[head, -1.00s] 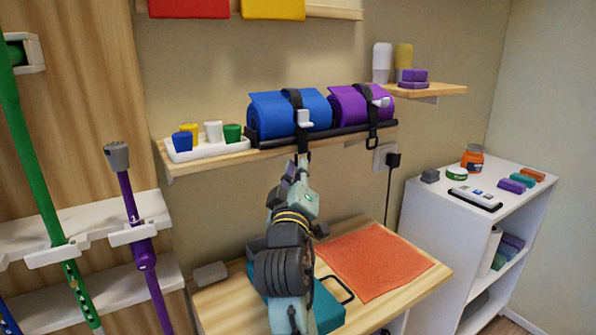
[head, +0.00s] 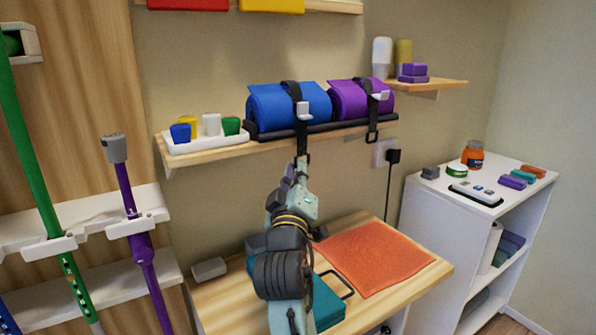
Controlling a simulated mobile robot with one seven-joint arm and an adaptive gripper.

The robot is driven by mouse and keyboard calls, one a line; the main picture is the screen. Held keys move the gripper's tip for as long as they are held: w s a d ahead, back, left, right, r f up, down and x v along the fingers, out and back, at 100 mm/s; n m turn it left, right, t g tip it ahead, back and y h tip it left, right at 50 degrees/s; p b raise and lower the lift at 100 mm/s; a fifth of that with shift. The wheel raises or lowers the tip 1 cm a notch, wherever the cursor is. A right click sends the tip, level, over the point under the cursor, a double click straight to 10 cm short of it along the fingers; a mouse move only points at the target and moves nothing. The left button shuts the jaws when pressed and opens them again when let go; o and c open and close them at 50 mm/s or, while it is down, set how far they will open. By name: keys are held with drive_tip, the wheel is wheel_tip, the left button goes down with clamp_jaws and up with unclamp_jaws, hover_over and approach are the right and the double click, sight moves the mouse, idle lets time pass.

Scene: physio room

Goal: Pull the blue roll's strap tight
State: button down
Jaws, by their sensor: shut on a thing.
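The blue roll (head: 274,108) lies on the wall shelf, on a black rail. Its black strap (head: 302,134) runs over the roll, through a pale buckle (head: 303,110), and hangs down past the shelf's front edge. My gripper (head: 300,170) is below the shelf, shut on the hanging strap end. My fingers are small here and partly hidden by the wrist. The strap looks straight between buckle and gripper.
A purple roll (head: 360,101) with its own hanging strap is just right of the blue one. A white tray (head: 207,140) with several coloured cups stands left on the shelf. Below are a wooden table with an orange cloth (head: 375,260) and a teal case (head: 329,308).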

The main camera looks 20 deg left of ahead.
drive_tip(key=f+b, duration=0.1)
drive_tip(key=f, duration=0.1)
drive_tip(key=f+b, duration=0.1)
drive_tip(key=f, duration=0.1)
drive_tip(key=shift+a+f, duration=0.2)
drive_tip(key=shift+f, duration=0.05)
drive_tip(key=c, duration=2)
unclamp_jaws()
drive_tip(key=shift+f, duration=0.1)
drive_tip(key=shift+o, duration=1.1)
drive_tip(key=shift+d, duration=0.1)
drive_tip(key=v, duration=0.7)
drive_tip(key=shift+s, duration=0.25)
